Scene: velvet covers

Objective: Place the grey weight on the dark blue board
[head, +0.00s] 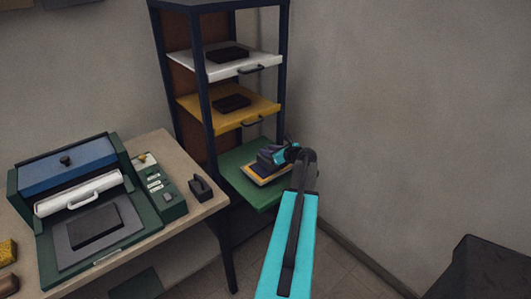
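The lowest, green tray (243,181) of the rack is pulled out. On it lies a flat stack with a yellow-orange edge (266,181), a pale layer and a dark blue board (262,168) on top. A small dark grey-purple block (266,155), which looks like the weight, is on or just above the board; I cannot tell whether they touch. My gripper (279,155) is at the block's right side, reaching in from the lower right. Its fingers are small and partly hidden, so their opening is unclear.
Above are a yellow tray (258,114) and a white tray (220,72), each with a black block. A green press with a blue lid (68,163) and a dark stapler-like object (201,187) stand on the table (150,145). A wall is close on the right.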

